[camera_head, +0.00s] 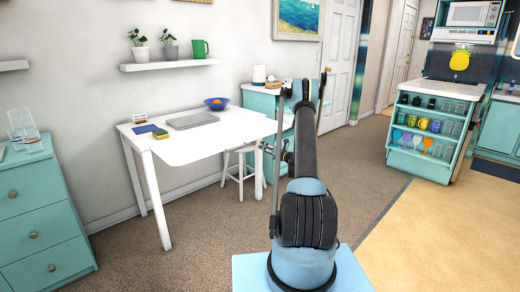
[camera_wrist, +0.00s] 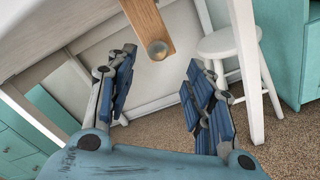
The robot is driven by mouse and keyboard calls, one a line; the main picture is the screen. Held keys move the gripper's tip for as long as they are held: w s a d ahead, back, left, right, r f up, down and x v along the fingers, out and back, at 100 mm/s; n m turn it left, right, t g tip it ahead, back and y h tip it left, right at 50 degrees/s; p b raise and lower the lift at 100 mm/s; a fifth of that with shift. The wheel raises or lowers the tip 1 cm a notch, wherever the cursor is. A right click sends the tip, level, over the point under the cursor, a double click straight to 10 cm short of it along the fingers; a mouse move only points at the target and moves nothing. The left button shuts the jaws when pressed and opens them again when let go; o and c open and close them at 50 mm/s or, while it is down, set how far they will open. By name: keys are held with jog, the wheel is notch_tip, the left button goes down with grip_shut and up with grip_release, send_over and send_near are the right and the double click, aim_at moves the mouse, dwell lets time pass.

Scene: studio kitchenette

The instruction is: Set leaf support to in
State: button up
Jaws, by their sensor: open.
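The leaf support is a wooden bar with a round knob (camera_wrist: 147,24) at its end, at the top middle of the wrist view, under the white table. My gripper (camera_wrist: 160,90) is open, with its blue-padded fingers apart and nothing between them. The knob lies just beyond the fingertips, roughly in line with the gap. The white table (camera_head: 230,137) shows in the head view with its top flat. There my arm hides most of the gripper, near the table's right end, and I cannot make out the support.
A white stool (camera_wrist: 228,45) stands beside a table leg (camera_wrist: 245,50), close to my right finger. A teal cabinet (camera_head: 262,101) is behind the table. Carpet to the right is clear.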

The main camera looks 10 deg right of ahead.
jog(key=shift+v, duration=1.8)
